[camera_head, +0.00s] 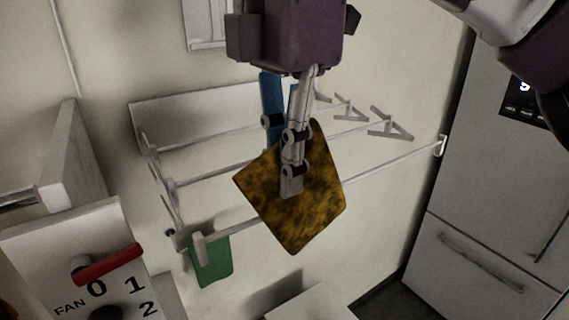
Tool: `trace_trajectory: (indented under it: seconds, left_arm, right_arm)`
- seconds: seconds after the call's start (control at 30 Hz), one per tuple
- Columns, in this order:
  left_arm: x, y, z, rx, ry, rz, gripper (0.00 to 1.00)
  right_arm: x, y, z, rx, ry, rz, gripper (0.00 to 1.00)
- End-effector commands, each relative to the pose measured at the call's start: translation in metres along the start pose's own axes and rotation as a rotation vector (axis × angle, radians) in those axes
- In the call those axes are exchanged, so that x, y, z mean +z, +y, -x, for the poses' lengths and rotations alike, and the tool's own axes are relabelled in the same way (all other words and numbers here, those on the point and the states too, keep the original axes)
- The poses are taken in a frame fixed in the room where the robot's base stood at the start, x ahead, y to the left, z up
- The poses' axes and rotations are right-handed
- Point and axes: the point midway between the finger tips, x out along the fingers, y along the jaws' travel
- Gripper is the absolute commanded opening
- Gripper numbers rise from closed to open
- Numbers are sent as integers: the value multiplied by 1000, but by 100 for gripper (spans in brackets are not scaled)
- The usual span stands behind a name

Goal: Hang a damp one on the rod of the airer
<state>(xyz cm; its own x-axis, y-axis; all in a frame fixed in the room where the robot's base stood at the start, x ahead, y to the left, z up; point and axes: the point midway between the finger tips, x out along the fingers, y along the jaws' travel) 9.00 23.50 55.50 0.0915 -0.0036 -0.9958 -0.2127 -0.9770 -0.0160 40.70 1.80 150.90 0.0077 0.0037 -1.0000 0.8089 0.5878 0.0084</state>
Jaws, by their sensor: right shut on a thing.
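My right gripper (291,188) reaches down from the top middle. It is shut on a yellow-brown, dark-blotched cloth (310,215), which hangs tilted like a diamond in front of the airer. The wall airer (220,171) has several thin pale rods. Its front rod (375,172) runs from the lower left up to a wall bracket at the right, and the cloth covers part of it in this view. I cannot tell whether the cloth touches the rod. A green cloth (212,262) hangs at the left end of the front rod. My left gripper is not in view.
A grey fridge (487,190) stands close at the right. At the lower left is a panel with a red knob handle (109,265) and the word FAN. A pale block (312,303) is below the airer. The front rod is bare right of the cloth.

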Motion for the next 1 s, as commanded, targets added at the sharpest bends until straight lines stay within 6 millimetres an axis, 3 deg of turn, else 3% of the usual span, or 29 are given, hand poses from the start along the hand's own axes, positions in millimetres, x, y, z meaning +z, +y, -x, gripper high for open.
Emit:
trace_trajectory:
  seconds: [1.0]
  left_arm:
    - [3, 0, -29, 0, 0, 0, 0]
  right_arm:
    - [0, 0, -32, 0, 0, 0, 0]
